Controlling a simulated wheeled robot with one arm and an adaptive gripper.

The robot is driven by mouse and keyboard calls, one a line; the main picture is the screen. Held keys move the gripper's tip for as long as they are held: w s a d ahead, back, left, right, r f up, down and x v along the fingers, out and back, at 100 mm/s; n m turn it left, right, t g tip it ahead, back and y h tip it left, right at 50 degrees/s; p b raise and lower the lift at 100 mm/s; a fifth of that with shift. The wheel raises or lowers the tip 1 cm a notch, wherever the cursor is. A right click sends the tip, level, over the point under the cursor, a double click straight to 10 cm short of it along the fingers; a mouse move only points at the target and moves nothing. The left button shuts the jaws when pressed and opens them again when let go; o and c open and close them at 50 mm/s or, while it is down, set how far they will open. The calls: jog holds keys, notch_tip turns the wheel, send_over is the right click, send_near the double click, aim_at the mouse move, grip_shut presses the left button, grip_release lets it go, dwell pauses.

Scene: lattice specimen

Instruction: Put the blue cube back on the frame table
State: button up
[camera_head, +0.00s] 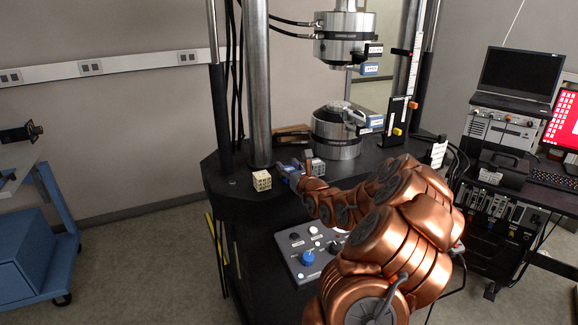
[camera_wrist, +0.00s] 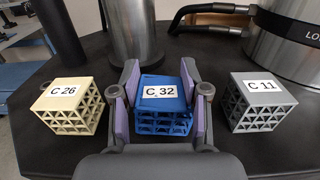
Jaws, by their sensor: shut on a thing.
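The blue lattice cube, labelled C 32 (camera_wrist: 164,112), sits between the purple-padded fingers of my gripper (camera_wrist: 161,105) in the wrist view. The fingers are shut on its left and right sides. The black frame table (camera_wrist: 100,158) spreads below and around it; whether the cube touches the top I cannot tell. In the head view my gripper (camera_head: 292,172) is over the front part of the frame table (camera_head: 225,182), and the blue cube (camera_head: 291,171) is partly hidden by my gripper.
A cream cube, C 26 (camera_wrist: 68,104), stands left of my gripper and a grey cube, C 11 (camera_wrist: 258,101), stands right. Metal columns and the lower test cylinder (camera_head: 336,135) rise behind. A control panel (camera_head: 308,250) is in front, below the table top.

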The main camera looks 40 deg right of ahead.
jog(key=shift+f, duration=0.2)
jog(key=o, duration=1.1)
jog(key=shift+r, duration=0.1)
jog(key=shift+s+r, duration=0.1)
jog(key=shift+r, duration=0.05)
jog(key=shift+b+v, duration=1.25)
jog(key=shift+v, duration=4.7)
